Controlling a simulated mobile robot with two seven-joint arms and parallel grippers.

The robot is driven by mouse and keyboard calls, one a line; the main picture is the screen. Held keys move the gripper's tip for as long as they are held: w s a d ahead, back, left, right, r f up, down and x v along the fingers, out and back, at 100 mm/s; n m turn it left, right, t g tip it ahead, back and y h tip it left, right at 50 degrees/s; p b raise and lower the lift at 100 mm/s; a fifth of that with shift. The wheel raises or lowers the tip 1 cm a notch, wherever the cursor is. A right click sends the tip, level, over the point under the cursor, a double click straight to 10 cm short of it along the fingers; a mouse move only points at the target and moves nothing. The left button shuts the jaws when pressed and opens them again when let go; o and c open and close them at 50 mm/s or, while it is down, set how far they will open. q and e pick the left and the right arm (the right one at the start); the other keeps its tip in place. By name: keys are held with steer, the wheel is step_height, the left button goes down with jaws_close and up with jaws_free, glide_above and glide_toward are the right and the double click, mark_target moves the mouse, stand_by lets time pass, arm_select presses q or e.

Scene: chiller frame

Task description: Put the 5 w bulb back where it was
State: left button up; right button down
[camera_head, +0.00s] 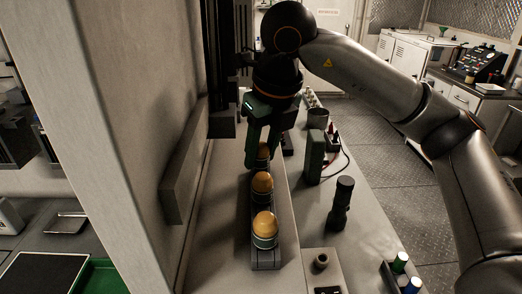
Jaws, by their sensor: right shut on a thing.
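A narrow dark holder (266,262) stands on the grey bench with amber-domed bulbs in a row. The nearest bulb (264,224) and the middle bulb (262,184) stand upright in it. My right gripper (262,155) points down at the far end of the row. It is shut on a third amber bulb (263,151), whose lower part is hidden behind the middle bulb. I cannot tell whether this bulb touches the holder. No wattage mark is readable. My left gripper is not in view.
A grey wall panel (187,150) runs close along the left of the row. To the right are a dark green block (314,158), a black flashlight (340,204), a grey cup (318,118) and a meter with cables (333,141). The bench front right has some bare room.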

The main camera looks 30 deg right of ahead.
steer(key=shift+f, duration=0.25)
steer(key=c, duration=0.5)
jaws_free()
steer(key=shift+r, duration=0.15)
steer(key=shift+r, duration=0.25)
steer(key=p+v, duration=0.1)
steer(key=v, duration=1)
steer(key=shift+s+r, duration=0.2)
steer(key=shift+r, duration=0.1)
